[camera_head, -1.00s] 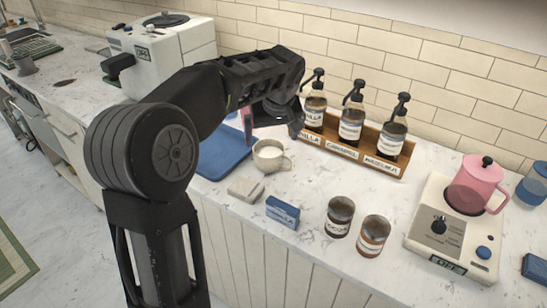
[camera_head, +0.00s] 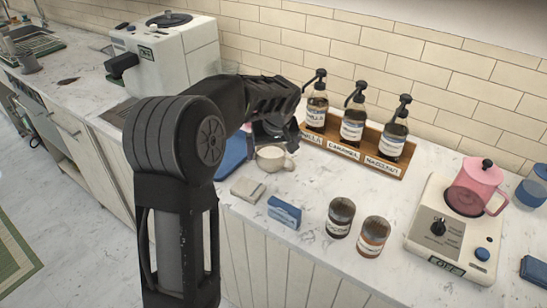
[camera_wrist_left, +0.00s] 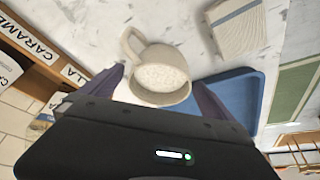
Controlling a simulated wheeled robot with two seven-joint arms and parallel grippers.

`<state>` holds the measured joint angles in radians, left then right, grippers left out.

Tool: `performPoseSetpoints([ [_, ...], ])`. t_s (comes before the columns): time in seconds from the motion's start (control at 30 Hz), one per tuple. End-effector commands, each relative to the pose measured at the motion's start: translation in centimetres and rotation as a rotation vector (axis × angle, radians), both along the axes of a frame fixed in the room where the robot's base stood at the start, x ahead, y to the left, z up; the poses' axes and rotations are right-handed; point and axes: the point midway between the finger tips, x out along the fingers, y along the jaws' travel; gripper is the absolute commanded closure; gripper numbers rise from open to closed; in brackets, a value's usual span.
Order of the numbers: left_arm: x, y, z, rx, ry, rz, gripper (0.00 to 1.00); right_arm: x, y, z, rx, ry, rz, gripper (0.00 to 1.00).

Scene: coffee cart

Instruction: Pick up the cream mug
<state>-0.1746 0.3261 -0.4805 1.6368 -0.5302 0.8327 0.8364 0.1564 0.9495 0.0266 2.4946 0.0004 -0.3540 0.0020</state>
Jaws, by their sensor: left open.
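The cream mug (camera_head: 274,161) stands upright on the counter, its handle on the right in the head view. In the left wrist view the mug (camera_wrist_left: 163,84) shows its pale speckled inside, with its handle toward the upper left. My left gripper (camera_head: 268,138) is just above and behind the mug and partly covers it in the head view. In the left wrist view the left gripper (camera_wrist_left: 160,92) is open, with one finger on each side of the mug. I cannot tell whether a finger touches it. My right gripper is not in view.
A wooden rack (camera_head: 352,152) with several pump bottles stands right of the gripper. A pink pot (camera_head: 475,187) stands farther right.

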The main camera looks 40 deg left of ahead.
Motion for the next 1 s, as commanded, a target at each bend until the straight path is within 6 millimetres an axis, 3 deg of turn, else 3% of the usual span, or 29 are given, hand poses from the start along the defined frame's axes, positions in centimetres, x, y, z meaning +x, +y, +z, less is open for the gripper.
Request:
performPoseSetpoints([
  [0.67, 0.18, 0.17, -0.62, -0.001, -0.001, 0.0, 0.0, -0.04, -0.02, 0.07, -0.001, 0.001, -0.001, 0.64],
  [1.0, 0.17, 0.18, -0.62, -0.001, -0.001, 0.0, 0.27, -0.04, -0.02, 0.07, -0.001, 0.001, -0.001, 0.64],
])
